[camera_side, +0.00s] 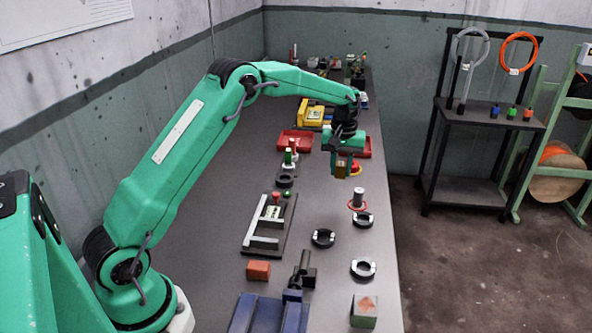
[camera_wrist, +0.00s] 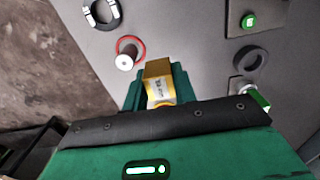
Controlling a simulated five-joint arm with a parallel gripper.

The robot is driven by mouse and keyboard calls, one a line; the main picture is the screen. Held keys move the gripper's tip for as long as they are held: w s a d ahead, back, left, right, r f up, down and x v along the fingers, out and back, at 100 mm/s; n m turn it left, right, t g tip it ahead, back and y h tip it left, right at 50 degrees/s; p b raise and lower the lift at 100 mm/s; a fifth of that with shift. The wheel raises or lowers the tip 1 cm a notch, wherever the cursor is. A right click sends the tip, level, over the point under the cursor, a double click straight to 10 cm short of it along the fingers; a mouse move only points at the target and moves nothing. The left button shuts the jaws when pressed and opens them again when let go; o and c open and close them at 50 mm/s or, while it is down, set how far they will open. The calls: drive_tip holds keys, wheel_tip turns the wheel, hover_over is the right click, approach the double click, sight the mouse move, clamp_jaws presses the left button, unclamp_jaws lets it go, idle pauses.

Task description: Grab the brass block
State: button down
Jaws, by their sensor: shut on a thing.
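The brass block (camera_wrist: 158,82) is a small gold-coloured block with a pale printed label on one face. In the wrist view it sits between the green fingers of my gripper (camera_wrist: 158,96). In the side view the brass block (camera_side: 341,170) shows at the lower end of my gripper (camera_side: 340,163), which points down. My gripper is shut on the block. The block is held above the bench, behind the white post with the red ring. Part of the block is hidden by the fingers.
On the bench (camera_side: 222,215) are a white post (camera_side: 358,196) with a red ring, several black rings with white marks, such as one (camera_side: 323,238), and a slotted fixture (camera_side: 270,225). Red trays (camera_side: 297,142) lie farther back. An orange block (camera_side: 258,270) and a green-sided block (camera_side: 364,311) are near the front.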

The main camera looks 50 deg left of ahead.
drive_tip(key=shift+s+d+r, duration=0.2)
drive_tip(key=shift+d+r, duration=0.3)
drive_tip(key=shift+d, duration=0.25)
drive_tip(key=shift+s+d+r, duration=0.2)
drive_tip(key=shift+d+r, duration=0.3)
drive_tip(key=shift+d, duration=0.25)
drive_tip(key=shift+d, duration=0.1)
